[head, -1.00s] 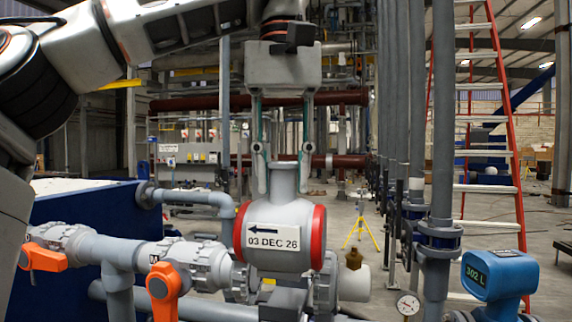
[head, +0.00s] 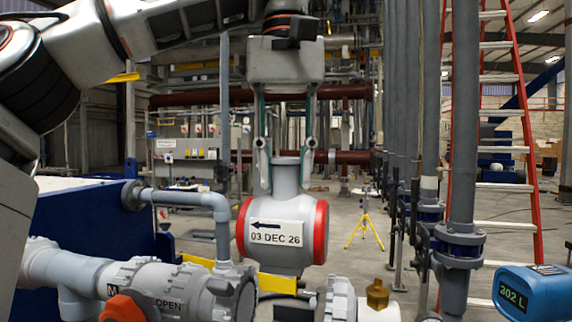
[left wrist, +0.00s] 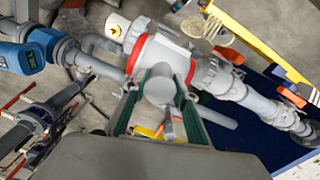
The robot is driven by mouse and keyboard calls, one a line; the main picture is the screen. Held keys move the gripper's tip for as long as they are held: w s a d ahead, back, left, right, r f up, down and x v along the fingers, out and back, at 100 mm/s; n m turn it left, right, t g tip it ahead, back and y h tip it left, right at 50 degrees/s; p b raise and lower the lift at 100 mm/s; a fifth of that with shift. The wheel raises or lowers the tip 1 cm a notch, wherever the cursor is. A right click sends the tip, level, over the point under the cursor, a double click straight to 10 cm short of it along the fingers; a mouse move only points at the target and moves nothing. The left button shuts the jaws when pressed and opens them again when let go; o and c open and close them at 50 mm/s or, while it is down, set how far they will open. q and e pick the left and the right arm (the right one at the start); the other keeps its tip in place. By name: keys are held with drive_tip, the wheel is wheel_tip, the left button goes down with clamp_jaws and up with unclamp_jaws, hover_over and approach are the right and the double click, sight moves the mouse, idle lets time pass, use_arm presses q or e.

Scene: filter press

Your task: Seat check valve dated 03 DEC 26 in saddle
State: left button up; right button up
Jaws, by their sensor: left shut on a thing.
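The grey check valve (head: 283,232) has red end rings and a label with a left-pointing arrow and "03 DEC 26". My left gripper (head: 286,172) is shut on its top neck, fingers pointing down, and holds it upright. In the left wrist view the valve (left wrist: 160,55) shows from above between the fingers. In the head view it hangs above and seemingly beyond the gap between the left pipe collar (head: 228,292) and the right collar (head: 341,300). A dark grey piece (head: 292,312) shows low in that gap; I cannot tell whether it is the saddle. My right gripper is not in view.
An orange-handled valve marked OPEN (head: 165,290) stands on the pipe at lower left. A brass fitting (head: 377,293) is right of the gap, a blue "302 L" meter (head: 532,292) further right. A blue tank wall (head: 85,225) stands left, tall grey pipes (head: 463,150) right.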

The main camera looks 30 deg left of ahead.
use_arm(q)
drive_tip(key=shift+s+f+b, duration=0.1)
drive_tip(key=shift+f+b, duration=0.35)
drive_tip(key=shift+f, duration=5.75)
drive_tip(key=o, duration=1.3)
drive_tip(key=shift+c, duration=0.2)
wheel_tip(320, 180, up, 12)
